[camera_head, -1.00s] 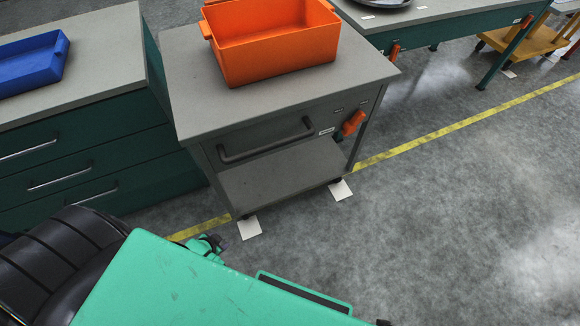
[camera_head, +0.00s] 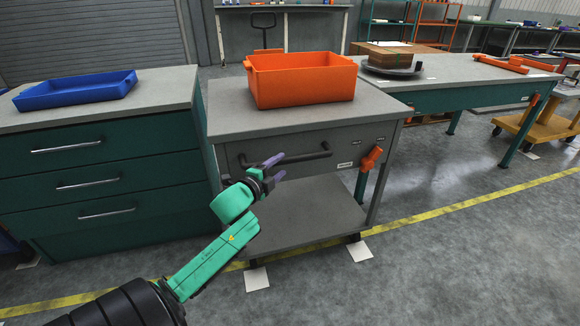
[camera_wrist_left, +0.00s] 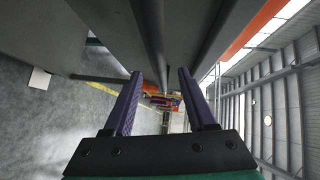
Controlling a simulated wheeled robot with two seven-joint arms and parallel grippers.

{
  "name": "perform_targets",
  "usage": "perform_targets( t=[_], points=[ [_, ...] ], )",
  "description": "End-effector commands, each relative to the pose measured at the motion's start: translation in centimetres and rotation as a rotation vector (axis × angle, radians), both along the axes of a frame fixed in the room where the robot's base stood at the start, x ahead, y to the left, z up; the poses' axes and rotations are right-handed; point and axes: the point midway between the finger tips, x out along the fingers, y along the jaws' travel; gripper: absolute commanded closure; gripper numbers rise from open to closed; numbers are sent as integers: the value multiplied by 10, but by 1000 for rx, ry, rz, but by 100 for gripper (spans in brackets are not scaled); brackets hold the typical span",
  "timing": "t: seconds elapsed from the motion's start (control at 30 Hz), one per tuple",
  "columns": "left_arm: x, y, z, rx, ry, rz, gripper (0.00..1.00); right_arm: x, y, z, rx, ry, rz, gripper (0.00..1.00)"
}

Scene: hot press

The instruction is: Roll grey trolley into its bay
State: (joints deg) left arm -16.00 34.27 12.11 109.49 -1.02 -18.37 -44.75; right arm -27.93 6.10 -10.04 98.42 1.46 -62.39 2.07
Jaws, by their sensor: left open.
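The grey trolley (camera_head: 300,210) stands between the green drawer cabinet and the green-legged table. Its dark handle (camera_head: 310,156) runs across the front, below the grey top. Its front casters are near two white floor squares by the yellow line. My left gripper (camera_head: 280,166) is open at the left part of the handle. In the left wrist view the purple fingers (camera_wrist_left: 160,74) are apart, and a dark bar, seemingly the handle (camera_wrist_left: 150,35), runs between their lines; contact cannot be told. My right gripper is not in view.
An orange bin (camera_head: 305,85) sits on the trolley top, and an orange lever (camera_head: 371,158) is at its front right. The drawer cabinet (camera_head: 100,150) is close on the left, the table (camera_head: 450,82) on the right. The floor in front is clear, with a yellow line (camera_head: 440,212).

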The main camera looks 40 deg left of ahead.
Motion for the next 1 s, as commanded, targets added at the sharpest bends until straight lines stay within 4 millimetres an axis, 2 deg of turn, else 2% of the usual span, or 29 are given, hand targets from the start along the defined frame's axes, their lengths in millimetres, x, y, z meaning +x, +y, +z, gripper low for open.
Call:
perform_targets(
  t=[0.1,0.23,0.57,0.7,0.73,1.0],
  points=[
    [27,5,-4,1,-4,2,43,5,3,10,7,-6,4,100],
    [45,8,-8,-1,-1,0,43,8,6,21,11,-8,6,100],
    [51,9,-8,-2,0,-1,43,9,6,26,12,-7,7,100],
    [51,9,-8,-2,1,0,97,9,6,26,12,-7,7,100],
    [51,9,-8,-2,1,0,100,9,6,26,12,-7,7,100],
    [51,8,-8,-2,1,-1,100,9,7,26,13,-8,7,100]
  ],
)
